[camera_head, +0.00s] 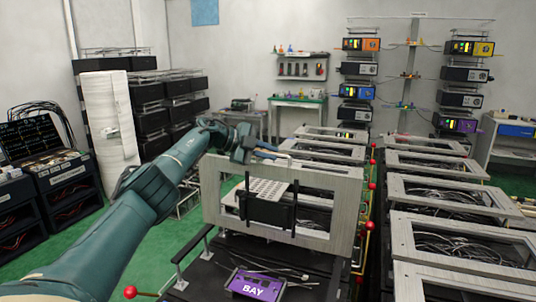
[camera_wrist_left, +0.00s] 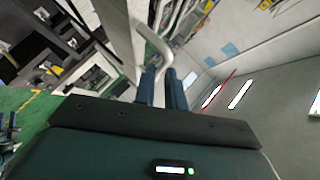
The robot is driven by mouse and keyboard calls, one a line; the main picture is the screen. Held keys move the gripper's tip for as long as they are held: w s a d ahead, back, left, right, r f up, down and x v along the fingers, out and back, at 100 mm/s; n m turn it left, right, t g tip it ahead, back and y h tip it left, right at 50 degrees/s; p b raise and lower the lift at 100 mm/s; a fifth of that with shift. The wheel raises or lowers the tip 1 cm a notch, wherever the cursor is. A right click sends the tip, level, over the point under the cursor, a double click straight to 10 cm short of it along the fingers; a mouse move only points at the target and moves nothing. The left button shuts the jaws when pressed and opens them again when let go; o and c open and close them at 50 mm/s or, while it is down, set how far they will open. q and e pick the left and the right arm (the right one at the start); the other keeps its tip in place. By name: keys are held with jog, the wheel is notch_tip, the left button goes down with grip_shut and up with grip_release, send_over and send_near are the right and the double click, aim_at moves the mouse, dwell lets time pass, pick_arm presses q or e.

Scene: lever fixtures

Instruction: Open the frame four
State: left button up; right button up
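The nearest frame (camera_head: 346,205), a light grey panel with a window, stands raised and nearly upright at the centre of the head view. I can read no number on it. My left arm reaches in from the left, and my left gripper (camera_head: 266,149) is at the frame's top edge. In the left wrist view the two blue fingers of the gripper (camera_wrist_left: 160,88) are close together around a pale curved handle bar (camera_wrist_left: 154,38), which runs down between them. The fingers' contact with the bar is partly hidden. My right gripper is not in view.
A purple BAY sign (camera_head: 253,286) sits in front of the raised frame. More grey frames (camera_head: 448,193) lie flat in rows behind and to the right, with red-knobbed levers (camera_head: 370,185) between rows. Black racks (camera_head: 165,100) stand at left. Green floor is open at left.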

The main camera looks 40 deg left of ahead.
pick_arm(q)
jog(key=o, duration=0.3)
jog(key=shift+s+r, duration=0.1)
jog(key=shift+r, duration=0.15)
jog(key=shift+o, duration=0.5)
jog(key=shift+f, duration=0.2)
jog(key=b+v, duration=0.3)
jog(key=v, duration=1)
jog(key=shift+r, duration=0.1)
